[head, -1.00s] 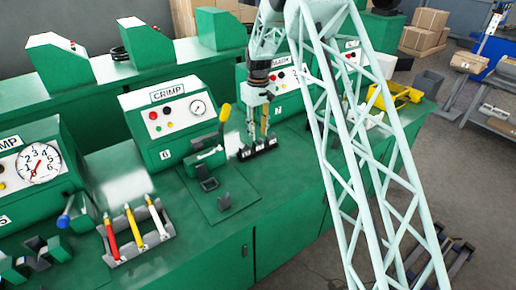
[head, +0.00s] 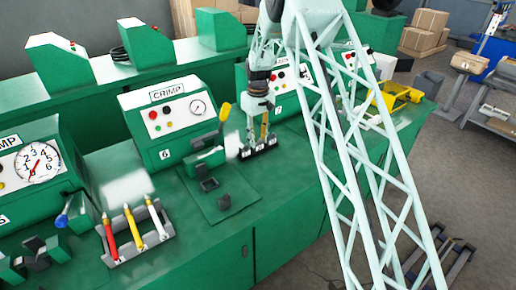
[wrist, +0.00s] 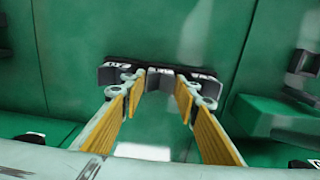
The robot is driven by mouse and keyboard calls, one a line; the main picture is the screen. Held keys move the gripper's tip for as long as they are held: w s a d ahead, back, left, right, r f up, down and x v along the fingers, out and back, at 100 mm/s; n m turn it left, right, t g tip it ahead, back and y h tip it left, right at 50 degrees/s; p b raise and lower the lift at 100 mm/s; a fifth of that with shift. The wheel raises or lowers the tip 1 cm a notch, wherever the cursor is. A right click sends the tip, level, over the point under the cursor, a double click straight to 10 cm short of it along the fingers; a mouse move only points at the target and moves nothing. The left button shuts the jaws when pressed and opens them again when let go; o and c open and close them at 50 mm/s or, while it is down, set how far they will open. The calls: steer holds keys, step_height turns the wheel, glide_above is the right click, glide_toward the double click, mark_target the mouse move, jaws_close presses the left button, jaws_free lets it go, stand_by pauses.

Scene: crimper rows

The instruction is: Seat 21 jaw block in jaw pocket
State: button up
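A row of black jaw blocks with small white labels (head: 260,149) stands on the green bench, right of crimp machine 6 (head: 170,118). The wrist view shows these blocks (wrist: 121,75) just beyond my fingertips; the label numbers are too blurred to read. My gripper (head: 258,138) points down over the row. In the wrist view my gripper (wrist: 160,90) is open, with yellow-padded fingers apart and a block partly seen between the tips. No block is clearly held.
Machine 6 has a yellow-knobbed lever (head: 225,112) close to my gripper's left. A grey rack (head: 137,238) with red, yellow and white handled tools stands at the front left. A yellow tray (head: 395,97) lies at the right. The bench front below the plate is clear.

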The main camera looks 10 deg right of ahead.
steer(key=shift+f, duration=0.8)
steer(key=shift+c, duration=0.5)
steer(key=c, duration=0.6)
